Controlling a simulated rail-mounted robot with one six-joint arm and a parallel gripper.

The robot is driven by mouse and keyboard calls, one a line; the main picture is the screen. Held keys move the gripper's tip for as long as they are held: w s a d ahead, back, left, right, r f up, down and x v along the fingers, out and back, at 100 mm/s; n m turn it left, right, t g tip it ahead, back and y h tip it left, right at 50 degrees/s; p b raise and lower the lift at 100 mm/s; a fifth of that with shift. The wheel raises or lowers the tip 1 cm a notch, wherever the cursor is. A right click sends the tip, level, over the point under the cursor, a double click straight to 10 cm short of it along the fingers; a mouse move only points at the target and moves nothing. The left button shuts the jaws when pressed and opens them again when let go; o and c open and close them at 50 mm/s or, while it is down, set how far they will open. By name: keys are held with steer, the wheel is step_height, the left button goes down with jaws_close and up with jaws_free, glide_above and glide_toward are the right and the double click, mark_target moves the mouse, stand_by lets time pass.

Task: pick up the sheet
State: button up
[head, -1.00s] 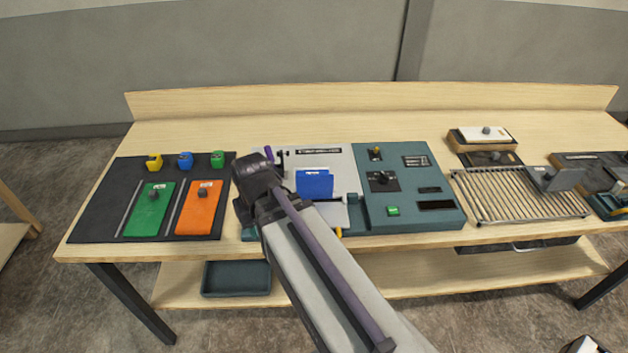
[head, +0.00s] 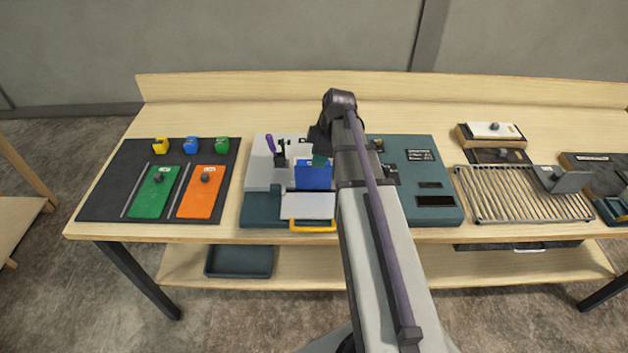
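A blue sheet (head: 313,175) stands in the light grey and teal station at the middle of the bench. A green sheet (head: 155,193) and an orange sheet (head: 203,193), each with a dark knob, lie on the black mat at the left. My gripper (head: 319,157) is over the station, close to the top edge of the blue sheet. Its fingers are small and dark here, so I cannot tell whether they are open or touch the sheet. My arm hides the station's right edge and part of the teal console (head: 428,170).
Yellow, blue and green blocks stand behind the flat sheets. A purple-handled lever (head: 271,145) rises left of my gripper, and a yellow handle (head: 312,226) is at the station's front. A slatted metal rack (head: 520,195) lies to the right.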

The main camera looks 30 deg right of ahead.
steer(key=shift+x, duration=0.95)
steer(key=shift+r, duration=0.1)
steer(key=b, duration=0.5)
glide_above(312, 188)
step_height(312, 188, down, 5)
steer(key=shift+w+r, duration=0.15)
steer(key=shift+f, duration=0.25)
jaws_close()
